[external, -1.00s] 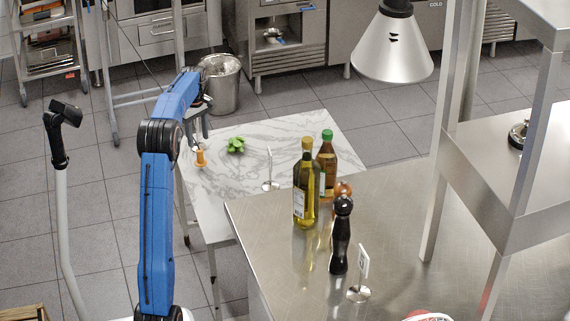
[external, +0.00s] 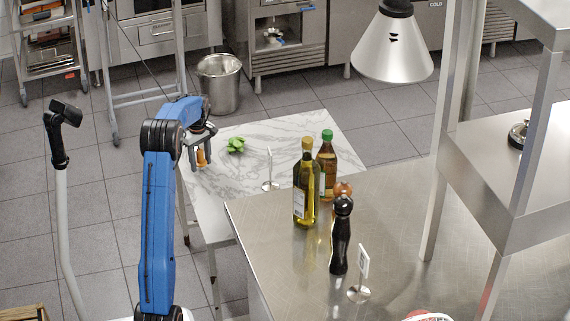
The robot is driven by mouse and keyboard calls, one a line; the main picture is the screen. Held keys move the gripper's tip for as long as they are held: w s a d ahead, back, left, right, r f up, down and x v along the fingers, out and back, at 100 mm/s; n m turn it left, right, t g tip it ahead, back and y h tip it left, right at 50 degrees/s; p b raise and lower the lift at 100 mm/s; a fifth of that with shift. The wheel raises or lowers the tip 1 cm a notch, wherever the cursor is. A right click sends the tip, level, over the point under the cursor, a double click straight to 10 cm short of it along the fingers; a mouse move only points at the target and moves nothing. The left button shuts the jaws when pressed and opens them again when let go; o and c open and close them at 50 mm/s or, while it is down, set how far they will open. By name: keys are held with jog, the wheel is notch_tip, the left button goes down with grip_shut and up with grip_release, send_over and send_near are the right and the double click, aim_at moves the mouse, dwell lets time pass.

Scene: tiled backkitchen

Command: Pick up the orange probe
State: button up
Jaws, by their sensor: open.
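The orange probe (external: 202,158) is a small orange piece at the left end of the white marble table (external: 300,128). Its upper part is partly hidden by my gripper. My gripper (external: 199,163) points down over the probe, with its fingers apart and the probe showing between them. I cannot tell from this view whether the fingers touch it. My blue arm reaches over from the lower left.
A small sign stand (external: 270,172) is further right. Two bottles (external: 306,185) and a black pepper mill (external: 341,235) stand on the steel counter (external: 420,220). A metal bin (external: 218,84) is behind.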

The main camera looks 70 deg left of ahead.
jog(key=shift+f, duration=0.2)
jog(key=c, duration=0.8)
